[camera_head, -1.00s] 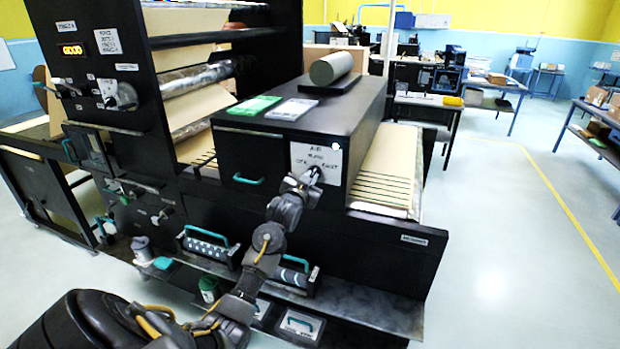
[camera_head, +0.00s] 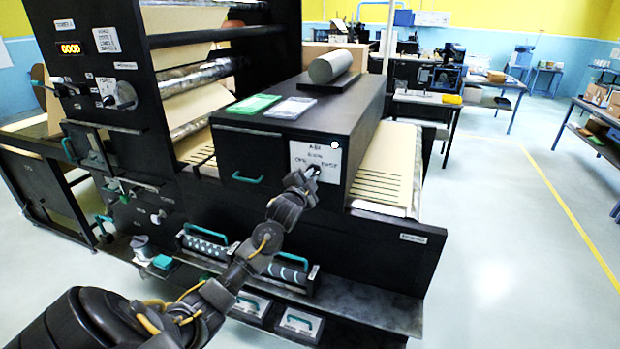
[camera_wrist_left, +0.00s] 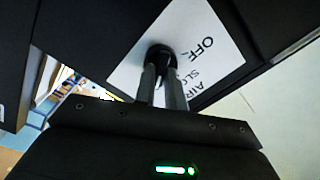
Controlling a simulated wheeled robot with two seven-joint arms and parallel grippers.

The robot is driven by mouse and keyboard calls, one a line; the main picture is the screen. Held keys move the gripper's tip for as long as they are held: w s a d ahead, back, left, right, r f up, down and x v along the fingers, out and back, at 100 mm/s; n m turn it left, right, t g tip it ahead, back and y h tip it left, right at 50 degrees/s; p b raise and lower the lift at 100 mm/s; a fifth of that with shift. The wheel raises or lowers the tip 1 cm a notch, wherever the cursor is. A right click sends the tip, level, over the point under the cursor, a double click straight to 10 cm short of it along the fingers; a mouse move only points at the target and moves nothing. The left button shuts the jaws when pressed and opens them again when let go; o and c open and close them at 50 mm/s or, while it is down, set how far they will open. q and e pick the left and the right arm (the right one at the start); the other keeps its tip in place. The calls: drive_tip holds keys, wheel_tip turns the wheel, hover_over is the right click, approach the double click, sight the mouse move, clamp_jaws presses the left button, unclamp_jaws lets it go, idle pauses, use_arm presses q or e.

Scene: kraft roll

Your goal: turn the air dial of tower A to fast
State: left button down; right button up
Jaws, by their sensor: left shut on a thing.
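The air dial's white label plate (camera_head: 328,158) is on the front of the black cabinet, with lettering for air, off, slow and fast. In the left wrist view the plate (camera_wrist_left: 215,45) shows "OFF", "SLO" and "AIR" at a slant. The dark round dial (camera_wrist_left: 161,55) is at the plate, between my left gripper's fingertips. My left gripper (camera_head: 312,174) reaches the plate from below and is shut on the dial; it also shows in the left wrist view (camera_wrist_left: 162,75). The dial's pointer is hidden by the fingers. My right gripper is not in view.
A grey roll (camera_head: 331,66) lies on the black cabinet (camera_head: 340,108), beside green and white packs (camera_head: 254,104). A teal drawer handle (camera_head: 248,179) is left of the plate. Teal-handled rollers (camera_head: 205,243) sit on a low shelf. Floor to the right is clear.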

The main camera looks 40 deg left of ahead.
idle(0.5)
use_arm(q)
drive_tip(key=c, duration=1.5)
unclamp_jaws()
drive_tip(key=shift+o, duration=0.2)
drive_tip(key=b+v, duration=0.3)
drive_tip(key=v, duration=0.7)
drive_tip(key=shift+s+d, duration=0.2)
drive_tip(key=shift+s, duration=0.15)
